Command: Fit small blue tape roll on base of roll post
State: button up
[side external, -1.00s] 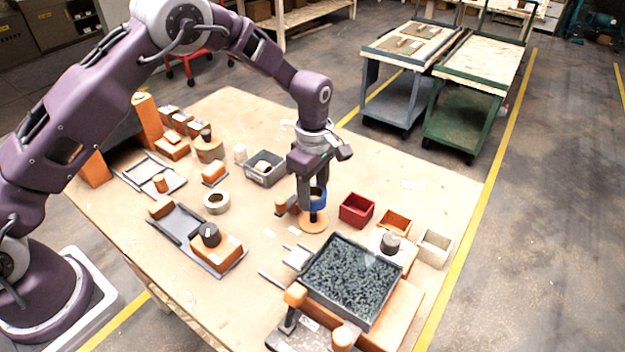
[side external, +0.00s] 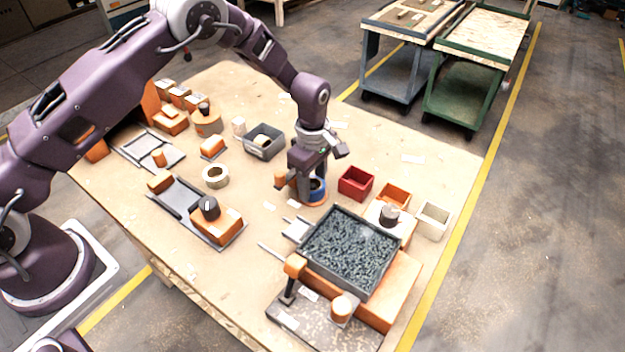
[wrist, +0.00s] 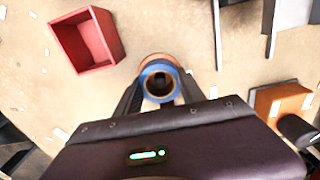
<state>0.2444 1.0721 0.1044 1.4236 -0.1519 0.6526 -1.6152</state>
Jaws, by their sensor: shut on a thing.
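The small blue tape roll (side external: 317,188) is low over the round orange base (side external: 313,203) of the roll post. My gripper (side external: 309,186) is shut on the roll, with its fingers pointing down. In the wrist view the blue roll (wrist: 160,82) sits between my two fingers (wrist: 158,95). The dark post top (wrist: 160,85) shows inside its hole, so the roll is around the post. A rim of the orange base (wrist: 157,60) shows past the roll. Whether the roll touches the base is hard to tell.
A red bin (side external: 356,183) stands close to the right of my gripper, with an orange bin (side external: 393,196) beyond. A grey tray of dark pellets (side external: 350,252) is in front. A cream tape roll (side external: 215,176) lies to the left. A grey bin (side external: 263,142) stands behind.

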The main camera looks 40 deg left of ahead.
jog(key=shift+f, duration=0.1)
dwell(0.3)
jog(key=o, duration=1.4)
notch_tip(320, 180, up, 7)
jog(key=shift+r, duration=0.1)
jog(key=s+a+r+m+t, duration=0.1)
jog(key=s+a+r+m, duration=0.15)
jog(key=r, duration=0.45)
jog(key=s+a+r+m+t, duration=0.1)
jog(key=s+r+m, duration=0.1)
jog(key=s+r, duration=0.35)
jog(key=s+a+r+m, duration=0.1)
jog(key=s+r+m, duration=0.1)
jog(key=r, duration=0.6)
jog(key=s+a+r+m+t, duration=0.1)
jog(key=s+m, duration=0.2)
jog(key=s, duration=0.4)
jog(key=s+a+r+m+t, duration=0.1)
jog(key=s+a+m, duration=0.1)
jog(key=s+m, duration=0.2)
jog(key=s+a+r+m+t, duration=0.1)
jog(key=s+m, duration=0.3)
jog(key=s, duration=0.7)
jog(key=shift+a+r+t, duration=0.2)
jog(key=shift+r+t, duration=0.1)
jog(key=shift+r, duration=0.2)
